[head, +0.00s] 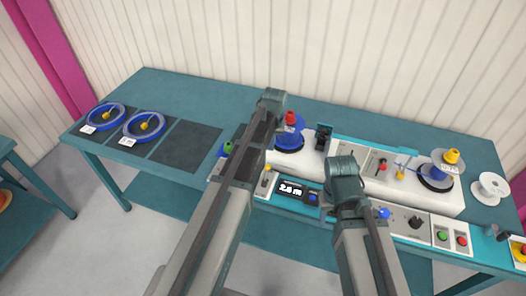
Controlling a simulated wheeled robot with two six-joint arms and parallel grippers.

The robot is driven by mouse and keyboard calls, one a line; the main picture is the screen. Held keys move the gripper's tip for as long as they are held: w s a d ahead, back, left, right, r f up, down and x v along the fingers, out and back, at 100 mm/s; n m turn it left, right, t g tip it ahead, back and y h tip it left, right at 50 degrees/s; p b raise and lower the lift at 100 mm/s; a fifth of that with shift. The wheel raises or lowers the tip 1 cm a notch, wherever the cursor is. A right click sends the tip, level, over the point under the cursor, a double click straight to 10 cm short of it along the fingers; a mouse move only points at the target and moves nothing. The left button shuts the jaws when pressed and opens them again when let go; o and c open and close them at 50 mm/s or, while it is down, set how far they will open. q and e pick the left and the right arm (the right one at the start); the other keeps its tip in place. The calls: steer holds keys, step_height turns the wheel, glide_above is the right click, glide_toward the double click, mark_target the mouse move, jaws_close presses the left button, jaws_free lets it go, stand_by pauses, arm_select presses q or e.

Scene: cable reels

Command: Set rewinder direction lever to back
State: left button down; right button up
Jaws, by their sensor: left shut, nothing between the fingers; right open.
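The rewinder machine (450,202) is a long white unit on the teal table, with reels at both ends and panels between. A small lever with a red knob (382,165) stands on a grey plate at its middle. A dark knob (416,222) sits on the front panel. I cannot tell which control is the direction lever, or its setting. My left gripper (271,98) is at the end of the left arm, left of the red-capped blue reel (290,133). My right gripper (344,168) is over the machine's front, left of the red-knobbed lever. The fingertips of both are hard to see.
A display (290,188) reads about 2.6 m. Green (442,236) and red (462,240) buttons are at the front right. A yellow-capped reel (450,158) and a white spool (490,188) are right. Blue cable coils (144,126) lie on dark mats at left; one mat (187,143) is bare.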

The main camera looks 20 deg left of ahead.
arm_select(q)
steer(key=shift+w+a+r, duration=0.1)
steer(key=shift+w+a, duration=0.1)
steer(key=shift+a, duration=0.05)
steer(key=f+b, duration=0.6)
steer(key=w+f+b, duration=0.1)
steer(key=f+b, duration=0.3)
steer(key=shift+a, duration=0.25)
steer(key=shift+s, duration=0.1)
stand_by(0.3)
steer(key=shift+s+r+t, duration=0.2)
steer(key=shift+s+t, duration=0.1)
steer(key=shift+t, duration=0.1)
